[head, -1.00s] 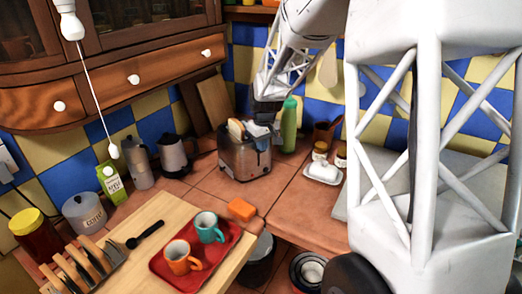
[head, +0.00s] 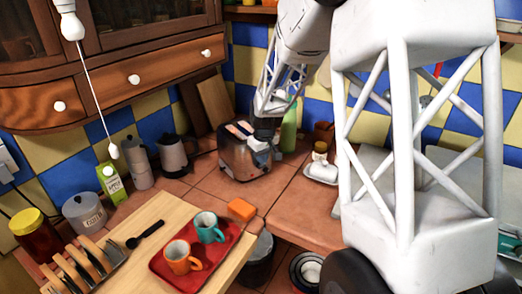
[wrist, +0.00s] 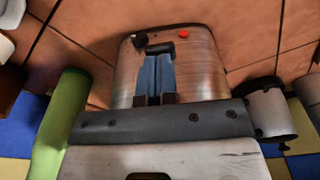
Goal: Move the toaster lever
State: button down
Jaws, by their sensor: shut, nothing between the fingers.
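The silver toaster (head: 236,158) stands on the tiled counter, and its end face fills the middle of the wrist view (wrist: 200,65). Toast (head: 240,129) shows low in its top slots. The black lever (wrist: 162,47) is on that end face. My gripper (wrist: 155,58) is shut, with its two blue fingers side by side and nothing between them. The fingertips are right at the lever; whether they touch it I cannot tell. In the head view my arm reaches down to the toaster's right end and hides the lever.
A green bottle (head: 289,128) stands close to the toaster's right. A kettle (head: 174,156) is to its left. A white butter dish (head: 321,172) lies to the right. An orange sponge (head: 241,209) and a red tray (head: 163,262) with two mugs are in front.

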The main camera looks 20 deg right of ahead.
jog(key=s, duration=0.2)
jog(key=s+d, duration=0.1)
jog(key=shift+r, duration=0.3)
jog(key=shift+r, duration=0.1)
notch_tip(320, 180, up, 8)
jog(key=shift+s+d+f, duration=0.15)
jog(key=shift+s+f, duration=0.05)
jog(key=shift+s, duration=0.1)
dwell(0.5)
jog(key=s+a+r+m, duration=0.15)
jog(key=s+r, duration=0.25)
jog(key=s, duration=0.5)
jog(key=s+a+r+m, duration=0.15)
jog(key=s+r, duration=0.35)
jog(key=s, duration=0.5)
jog(key=s+a+m+t, duration=0.1)
jog(key=s+a, duration=0.1)
jog(key=s, duration=1.7)
jog(key=shift+s+f+h, duration=0.2)
jog(key=shift+s+h, duration=0.1)
jog(key=shift+s, duration=0.05)
